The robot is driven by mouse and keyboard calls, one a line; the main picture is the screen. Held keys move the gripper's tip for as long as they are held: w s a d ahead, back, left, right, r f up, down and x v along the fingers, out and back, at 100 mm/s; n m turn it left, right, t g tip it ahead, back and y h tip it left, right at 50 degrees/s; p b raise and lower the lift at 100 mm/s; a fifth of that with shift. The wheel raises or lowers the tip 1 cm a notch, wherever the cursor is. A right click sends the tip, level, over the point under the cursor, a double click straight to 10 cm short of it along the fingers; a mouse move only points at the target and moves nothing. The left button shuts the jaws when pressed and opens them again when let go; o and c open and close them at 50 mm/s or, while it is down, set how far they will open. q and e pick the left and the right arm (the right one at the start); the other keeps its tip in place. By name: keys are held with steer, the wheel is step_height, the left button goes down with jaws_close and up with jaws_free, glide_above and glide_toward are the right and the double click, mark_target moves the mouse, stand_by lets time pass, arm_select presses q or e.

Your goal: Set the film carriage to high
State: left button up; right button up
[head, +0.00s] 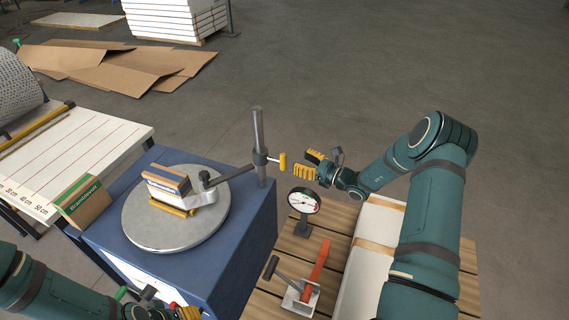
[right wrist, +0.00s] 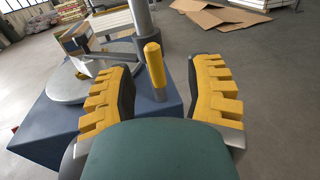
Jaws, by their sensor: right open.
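The film carriage is a dark collar (head: 260,157) on a grey upright mast (head: 258,127), below the middle of the mast's visible length. A grey arm reaches from it toward the turntable, and a yellow handle (head: 282,161) sticks out on its right. My right gripper (head: 306,166) is open, just right of the handle and apart from it. In the right wrist view, the yellow handle (right wrist: 154,65) stands ahead, in line with the gap between the open fingers (right wrist: 160,92). My left gripper (head: 165,306) is at the bottom left, partly cut off; its opening is unclear.
A dial gauge (head: 304,201) and a red-handled tool (head: 315,268) stand on a slatted wooden surface below my right arm. Flat cardboard (head: 120,65) lies on the floor behind.

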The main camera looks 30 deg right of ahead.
mark_target(283, 161)
steer(key=w+a+f+b, duration=0.1)
steer(key=w, duration=0.1)
steer(key=w+a, duration=0.1)
steer(key=a, duration=0.1)
steer(key=w+a+f+b, duration=0.1)
steer(key=w, duration=0.1)
steer(key=shift+w+a+f+b, duration=0.25)
steer(key=shift+w+f+b, duration=0.05)
steer(key=shift+b, duration=0.05)
arm_select(q)
steer(key=f, duration=0.1)
steer(key=s+f, duration=0.1)
steer(key=f, duration=0.2)
steer(key=shift+s+a, duration=0.2)
steer(key=shift+s, duration=0.05)
arm_select(e)
jaws_close()
